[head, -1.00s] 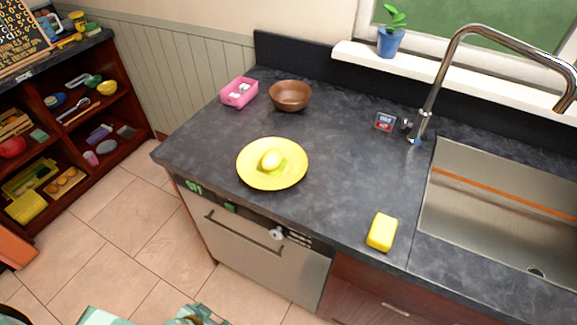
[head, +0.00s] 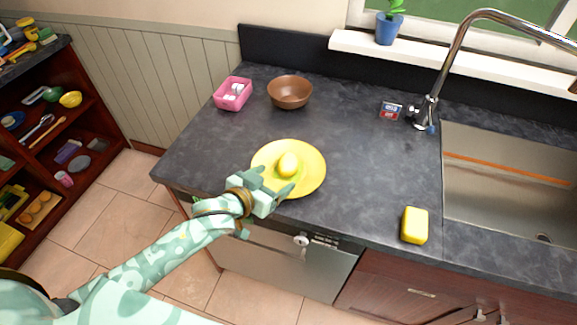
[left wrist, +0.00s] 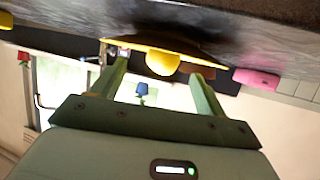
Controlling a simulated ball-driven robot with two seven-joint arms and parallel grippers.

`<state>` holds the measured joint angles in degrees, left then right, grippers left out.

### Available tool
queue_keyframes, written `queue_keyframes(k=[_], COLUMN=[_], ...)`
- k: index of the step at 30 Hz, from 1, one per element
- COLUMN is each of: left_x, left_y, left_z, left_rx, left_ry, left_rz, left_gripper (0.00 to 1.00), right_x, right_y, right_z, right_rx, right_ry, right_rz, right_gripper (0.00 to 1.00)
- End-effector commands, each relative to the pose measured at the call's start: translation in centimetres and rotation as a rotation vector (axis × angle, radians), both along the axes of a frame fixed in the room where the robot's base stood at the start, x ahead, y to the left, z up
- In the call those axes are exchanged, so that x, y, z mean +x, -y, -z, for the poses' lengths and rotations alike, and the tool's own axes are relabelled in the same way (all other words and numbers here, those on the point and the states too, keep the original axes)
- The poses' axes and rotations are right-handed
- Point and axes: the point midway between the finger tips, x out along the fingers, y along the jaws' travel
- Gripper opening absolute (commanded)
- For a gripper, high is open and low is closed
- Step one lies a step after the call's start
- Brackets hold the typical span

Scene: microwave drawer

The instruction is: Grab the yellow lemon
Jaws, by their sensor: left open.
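The yellow lemon (head: 289,164) rests on a yellow plate (head: 316,181) on the dark countertop, near its front edge. It also shows in the left wrist view (left wrist: 162,64), between my two fingers and beyond their tips. My left gripper (head: 273,186) is open and empty at the near left rim of the plate, just short of the lemon. In the left wrist view the plate (left wrist: 190,54) appears edge-on, and the fingers (left wrist: 160,75) stand apart. My right gripper is in neither view.
A brown bowl (head: 290,93) and a pink container (head: 232,95) stand behind the plate. A yellow sponge (head: 414,225) lies to the right, near the front edge, beside the sink (head: 500,190). The counter (head: 360,160) between plate and sink is clear.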

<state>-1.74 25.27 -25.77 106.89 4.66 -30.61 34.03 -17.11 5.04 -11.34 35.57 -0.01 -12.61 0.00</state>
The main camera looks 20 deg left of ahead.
Motion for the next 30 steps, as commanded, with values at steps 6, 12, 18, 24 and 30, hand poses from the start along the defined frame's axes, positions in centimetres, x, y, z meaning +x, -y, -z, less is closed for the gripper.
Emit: queue_keyframes(k=[6, 12, 18, 24, 30], left_x=[1.8, 4.8, 5.8, 5.7, 5.7], left_y=[0.4, 0.9, 1.2, 1.2, 1.2], left_z=[0.7, 2.1, 2.4, 2.3, 2.3], left_rx=[0.0, 0.001, 0.0, 0.0, 0.0], left_ry=[0.001, 0.001, -0.001, 0.0, 0.0], left_rz=[0.0, 0.0, 0.0, 0.0, 0.0], left_gripper=[0.74, 0.74, 0.74, 0.57, 0.23], right_x=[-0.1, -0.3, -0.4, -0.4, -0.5], right_y=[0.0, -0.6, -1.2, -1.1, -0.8], right_z=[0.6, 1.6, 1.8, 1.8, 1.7], right_rx=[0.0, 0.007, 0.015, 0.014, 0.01], right_ry=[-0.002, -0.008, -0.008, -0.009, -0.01], right_rz=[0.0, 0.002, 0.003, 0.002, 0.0], right_gripper=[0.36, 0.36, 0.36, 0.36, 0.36])
